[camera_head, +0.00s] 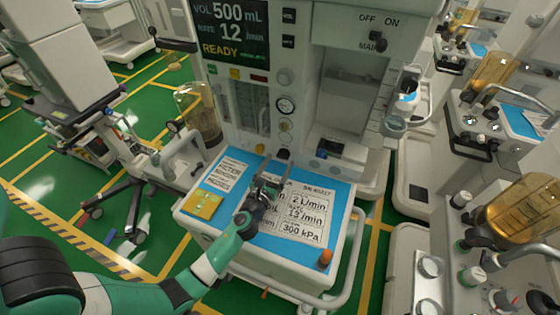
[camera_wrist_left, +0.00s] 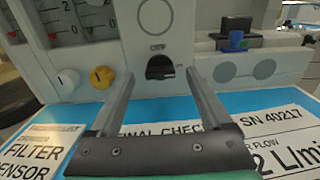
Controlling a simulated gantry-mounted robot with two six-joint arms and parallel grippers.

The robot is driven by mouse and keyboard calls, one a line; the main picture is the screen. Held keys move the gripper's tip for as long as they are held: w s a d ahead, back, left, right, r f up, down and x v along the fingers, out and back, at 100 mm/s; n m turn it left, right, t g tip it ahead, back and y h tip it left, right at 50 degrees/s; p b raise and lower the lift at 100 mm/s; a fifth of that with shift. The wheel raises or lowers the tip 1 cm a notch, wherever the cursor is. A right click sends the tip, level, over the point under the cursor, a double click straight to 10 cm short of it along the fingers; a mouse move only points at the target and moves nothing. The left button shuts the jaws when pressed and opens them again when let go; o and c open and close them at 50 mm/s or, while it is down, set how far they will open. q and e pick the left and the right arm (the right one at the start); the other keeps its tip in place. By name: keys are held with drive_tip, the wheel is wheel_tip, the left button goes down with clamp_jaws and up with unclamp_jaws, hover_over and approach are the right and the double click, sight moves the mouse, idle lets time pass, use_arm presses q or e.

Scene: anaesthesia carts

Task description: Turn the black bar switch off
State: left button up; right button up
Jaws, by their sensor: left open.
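A black switch (camera_head: 378,41) sits high on the right of the machine's front panel, under the printed words OFF and ON, beside MAIN. A second small black knob (camera_head: 283,154) is low on the panel, just above the blue work surface. My left gripper (camera_head: 271,172) is open and empty over the work surface, in front of the low knob and well below the OFF/ON switch. I cannot tell whether it touches the low knob.
The blue work surface (camera_head: 326,194) carries printed cards, a yellow pad (camera_head: 203,204) and an orange knob (camera_head: 325,258) near its front edge. An amber canister (camera_head: 202,115) stands left of the panel. More carts crowd the right.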

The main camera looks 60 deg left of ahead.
use_arm(q)
drive_tip(key=shift+x, duration=0.95)
clamp_jaws()
